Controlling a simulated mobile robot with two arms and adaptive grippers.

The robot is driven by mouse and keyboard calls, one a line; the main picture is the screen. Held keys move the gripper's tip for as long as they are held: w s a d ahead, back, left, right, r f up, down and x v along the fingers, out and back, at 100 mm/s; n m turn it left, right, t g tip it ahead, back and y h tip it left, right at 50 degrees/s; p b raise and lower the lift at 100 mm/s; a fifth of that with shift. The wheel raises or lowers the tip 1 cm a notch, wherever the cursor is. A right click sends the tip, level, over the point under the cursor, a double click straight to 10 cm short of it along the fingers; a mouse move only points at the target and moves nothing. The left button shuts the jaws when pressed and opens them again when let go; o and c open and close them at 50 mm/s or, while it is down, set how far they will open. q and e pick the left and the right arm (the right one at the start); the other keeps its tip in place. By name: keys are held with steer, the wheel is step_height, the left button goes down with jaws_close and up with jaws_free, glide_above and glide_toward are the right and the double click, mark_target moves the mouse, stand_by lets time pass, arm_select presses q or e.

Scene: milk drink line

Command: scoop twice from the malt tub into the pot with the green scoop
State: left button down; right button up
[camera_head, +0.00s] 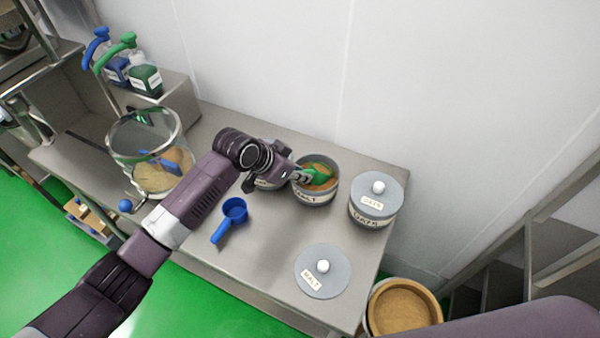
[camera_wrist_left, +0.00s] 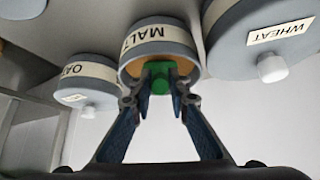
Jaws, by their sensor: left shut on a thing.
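The malt tub (camera_head: 316,196) stands open on the steel table, with brown grain inside; it also shows in the left wrist view (camera_wrist_left: 150,36). My left gripper (camera_head: 304,175) is at the tub's mouth, shut on the green scoop (camera_head: 320,171). In the left wrist view the scoop's green handle (camera_wrist_left: 159,78) sits between the fingertips (camera_wrist_left: 159,98). The scoop's bowl is partly hidden in the tub, and I cannot tell how full it is. The glass pot (camera_head: 122,150) stands to the left, holding tan grain and a blue paddle-like part. My right gripper is out of view.
A blue scoop (camera_head: 233,211) and the malt lid (camera_head: 322,272) lie on the table front. The lidded oats tub (camera_head: 376,208) stands right of the malt; the wheat tub (camera_wrist_left: 262,40) is on its other side. Pump bottles (camera_head: 145,77) stand back left. A bin (camera_head: 405,308) stands beyond the right edge.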

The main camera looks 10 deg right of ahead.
arm_select(q)
step_height(320, 180, up, 2)
steer(key=shift+r+p, duration=0.2)
steer(key=shift+p, duration=0.7)
step_height(320, 180, up, 4)
steer(key=p, duration=0.3)
steer(key=shift+f, duration=0.25)
steer(key=shift+r+t+h+b, duration=0.2)
steer(key=shift+t+h+b, duration=0.3)
steer(key=shift+h, duration=0.2)
steer(key=shift+r+h+b, duration=0.45)
steer(key=shift+h+b, duration=0.05)
steer(key=shift+b, duration=0.1)
steer(key=shift+r+t+h+b, duration=0.3)
steer(key=shift+t+b, duration=0.2)
steer(key=shift+b, duration=0.05)
steer(key=r+t+h+b, duration=0.1)
steer(key=b, duration=0.2)
steer(key=shift+r+h, duration=0.2)
steer(key=shift+h, duration=0.2)
steer(key=r+h+b, duration=0.1)
steer(key=b, duration=0.3)
steer(key=shift+t, duration=0.4)
steer(key=shift+r, duration=0.3)
